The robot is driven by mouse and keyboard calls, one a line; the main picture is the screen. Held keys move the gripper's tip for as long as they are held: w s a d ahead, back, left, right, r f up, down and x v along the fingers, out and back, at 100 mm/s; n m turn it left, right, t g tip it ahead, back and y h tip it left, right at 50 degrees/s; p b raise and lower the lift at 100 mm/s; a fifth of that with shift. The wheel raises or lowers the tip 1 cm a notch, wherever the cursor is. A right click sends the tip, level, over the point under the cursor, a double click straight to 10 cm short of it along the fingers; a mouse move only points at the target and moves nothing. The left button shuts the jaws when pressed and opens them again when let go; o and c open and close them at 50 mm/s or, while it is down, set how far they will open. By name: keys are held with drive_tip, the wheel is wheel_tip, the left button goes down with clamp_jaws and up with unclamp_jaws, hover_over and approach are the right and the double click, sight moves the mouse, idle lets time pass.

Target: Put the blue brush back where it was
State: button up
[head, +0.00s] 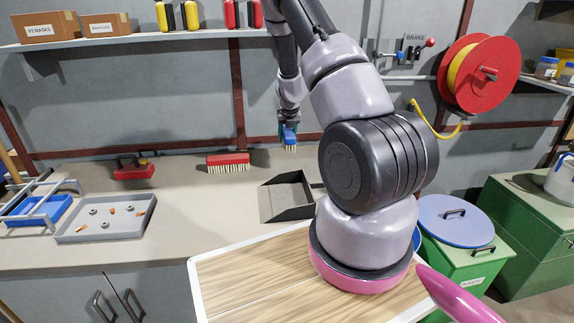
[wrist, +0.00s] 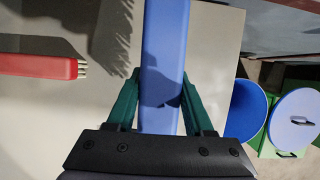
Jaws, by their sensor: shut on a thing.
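The blue brush (head: 289,137) hangs from my gripper (head: 289,127) over the back of the bench, its pale bristles pointing down. In the wrist view the long blue brush (wrist: 165,60) runs between the green fingers of my gripper (wrist: 163,82), which are shut on it. In the head view it appears to be above the bench, behind the dark dustpan (head: 294,212). The gap below the bristles is hard to judge. The fingers are small and partly hidden in the head view.
A red brush (head: 228,159) lies left of my gripper, also seen in the wrist view (wrist: 40,67). A red block with a black handle (head: 133,172) and a grey tray (head: 125,230) of small parts are farther left. Lidded green bins (head: 455,262) stand right.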

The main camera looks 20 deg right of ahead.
drive_tip(key=shift+d+f, duration=0.2)
drive_tip(key=shift+f, duration=0.15)
wheel_tip(320, 180, down, 4)
drive_tip(key=shift+f, duration=0.25)
drive_tip(key=shift+s+f, duration=0.15)
drive_tip(key=shift+f, duration=0.65)
drive_tip(key=shift+w+f, duration=0.2)
drive_tip(key=shift+f, duration=0.1)
drive_tip(key=shift+a+f, duration=0.1)
drive_tip(key=shift+f, duration=1.1)
drive_tip(key=o, duration=1.3)
drive_tip(key=shift+f, duration=0.1)
